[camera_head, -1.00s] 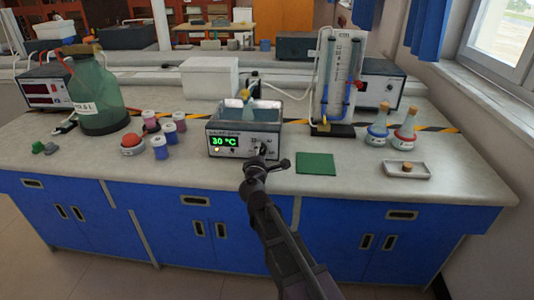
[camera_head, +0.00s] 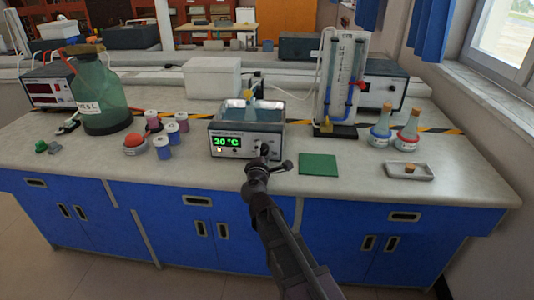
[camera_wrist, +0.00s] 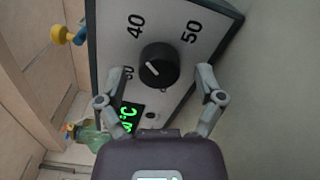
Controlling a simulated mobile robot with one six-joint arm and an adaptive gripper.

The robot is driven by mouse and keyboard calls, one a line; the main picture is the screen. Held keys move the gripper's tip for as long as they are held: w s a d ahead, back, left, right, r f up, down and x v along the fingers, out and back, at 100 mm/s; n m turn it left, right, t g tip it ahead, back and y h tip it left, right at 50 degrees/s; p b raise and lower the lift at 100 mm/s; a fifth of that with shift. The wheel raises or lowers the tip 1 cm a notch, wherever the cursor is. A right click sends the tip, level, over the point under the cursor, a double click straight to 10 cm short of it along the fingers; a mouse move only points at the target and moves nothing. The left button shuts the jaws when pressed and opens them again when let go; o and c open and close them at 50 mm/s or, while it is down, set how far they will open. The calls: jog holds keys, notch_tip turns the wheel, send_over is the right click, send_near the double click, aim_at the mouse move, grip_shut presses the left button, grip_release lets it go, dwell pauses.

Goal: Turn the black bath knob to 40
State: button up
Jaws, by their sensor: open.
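The black bath knob (camera_wrist: 159,65) is on the bath's pale front panel (camera_wrist: 215,40), with a short white mark on its face. In the wrist view the mark lies on the side of the partly hidden lowest number, away from 40 and 50. My gripper (camera_wrist: 162,74) is open, one fingertip on either side of the knob, with visible gaps. The water bath (camera_head: 245,130) stands on the bench in the head view; its green display (camera_head: 228,142) seems to read 30 °C. There my gripper (camera_head: 268,160) hides most of the knob.
A green mat (camera_head: 318,164) lies right of the bath. Two flasks (camera_head: 380,132) and a tray (camera_head: 409,171) are further right. A large green bottle (camera_head: 98,95) stands at the left.

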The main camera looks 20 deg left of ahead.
jog(key=v, duration=1.1)
jog(key=shift+s, duration=0.3)
